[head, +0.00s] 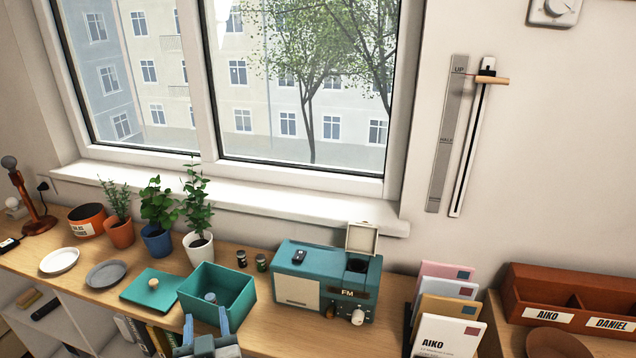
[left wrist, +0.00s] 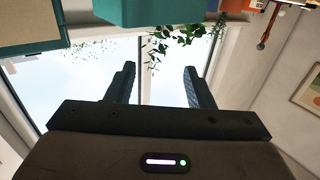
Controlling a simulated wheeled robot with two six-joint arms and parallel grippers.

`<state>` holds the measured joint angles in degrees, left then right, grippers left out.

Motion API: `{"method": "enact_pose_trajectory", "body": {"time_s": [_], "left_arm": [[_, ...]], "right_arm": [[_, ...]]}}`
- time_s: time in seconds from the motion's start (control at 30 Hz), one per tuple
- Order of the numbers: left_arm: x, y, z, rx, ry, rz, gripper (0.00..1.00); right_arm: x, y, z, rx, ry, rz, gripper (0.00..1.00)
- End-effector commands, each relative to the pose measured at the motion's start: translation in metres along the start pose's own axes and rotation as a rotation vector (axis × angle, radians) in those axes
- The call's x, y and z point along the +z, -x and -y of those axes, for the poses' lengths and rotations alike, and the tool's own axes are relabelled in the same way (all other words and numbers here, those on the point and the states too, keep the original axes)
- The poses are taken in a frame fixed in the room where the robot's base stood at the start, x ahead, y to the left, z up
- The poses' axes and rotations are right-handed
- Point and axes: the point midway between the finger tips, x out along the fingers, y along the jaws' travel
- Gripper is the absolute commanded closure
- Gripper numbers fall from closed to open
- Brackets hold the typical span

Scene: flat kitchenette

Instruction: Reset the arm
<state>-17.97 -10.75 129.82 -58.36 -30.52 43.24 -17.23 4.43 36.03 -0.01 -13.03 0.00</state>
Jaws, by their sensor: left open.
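My left gripper (head: 206,322) is at the bottom of the head view, in front of the open teal box (head: 240,298). Its two blue-grey fingers point up and stand apart, with nothing seen between them. In the left wrist view the same gripper (left wrist: 159,72) shows dark fingers spread wide, with only window light between them. A small blue-grey thing (head: 211,297) shows inside the teal box, apart from the fingers as far as I can tell. My right gripper is in neither view.
A teal lid (head: 150,293) lies left of the box. Potted plants (head: 158,240) stand behind it, below the window. A teal radio (head: 300,275) is to the right, then upright envelopes (head: 447,335) and a brown sorter (head: 550,300). A wall slider (head: 475,140) hangs above.

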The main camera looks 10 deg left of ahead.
Motion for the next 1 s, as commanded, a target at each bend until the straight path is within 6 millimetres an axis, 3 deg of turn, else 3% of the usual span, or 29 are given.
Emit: {"method": "enact_pose_trajectory", "body": {"time_s": [0.17,0.3,0.43,0.6,0.83,1.0], "left_arm": [[0.034,0.013,0.026,-0.028,-0.041,0.178,0.52],[0.084,0.046,0.051,0.004,-0.128,0.479,0.52],[0.117,0.082,0.061,0.09,-0.213,0.711,0.52],[0.141,0.127,0.068,0.223,-0.313,0.935,0.52],[0.158,0.186,0.076,0.431,-0.445,1.175,0.52],[0.2,0.175,0.073,0.433,-0.449,1.2,0.52]], "right_arm": [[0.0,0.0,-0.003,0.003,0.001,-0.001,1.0],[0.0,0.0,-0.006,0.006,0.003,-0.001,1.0],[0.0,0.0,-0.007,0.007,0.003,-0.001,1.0],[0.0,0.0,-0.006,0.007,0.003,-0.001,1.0],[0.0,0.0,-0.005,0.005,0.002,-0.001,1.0],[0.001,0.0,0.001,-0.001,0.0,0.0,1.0]]}}
